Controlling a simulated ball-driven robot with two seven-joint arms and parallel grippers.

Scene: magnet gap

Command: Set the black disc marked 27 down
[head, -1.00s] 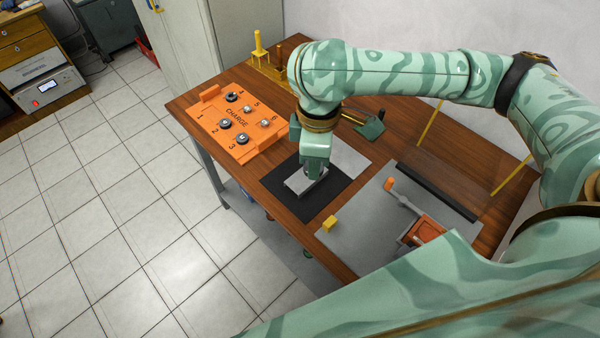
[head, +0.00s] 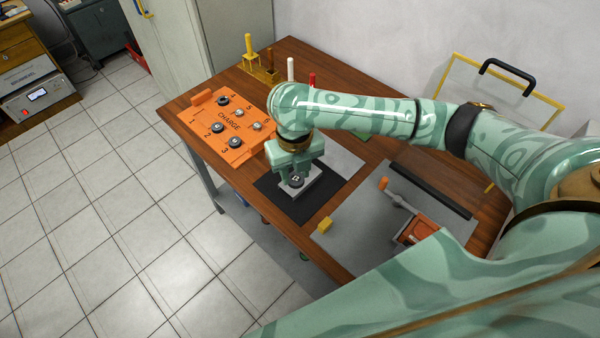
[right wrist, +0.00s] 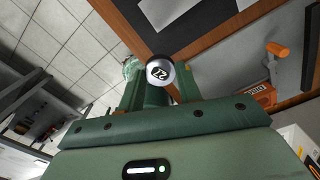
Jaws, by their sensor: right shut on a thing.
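My right gripper (head: 296,172) is over the black mat (head: 290,208) on the wooden table. In the right wrist view its two fingers (right wrist: 160,80) are closed on the sides of a small round disc (right wrist: 160,72). The disc's pale label reads 27 and its rim is dark. In the head view the disc (head: 297,181) shows small at the fingertips, in front of a light grey plate (head: 313,188). I cannot tell whether the disc touches that plate. My left gripper is not in view.
An orange CHARGE board (head: 229,125) with numbered places and several discs lies left of the mat. A yellow block (head: 324,226) stands near the front edge. A grey sheet (head: 350,240) with an orange-handled lever (head: 398,198) lies right. A black bar (head: 432,191) lies behind it.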

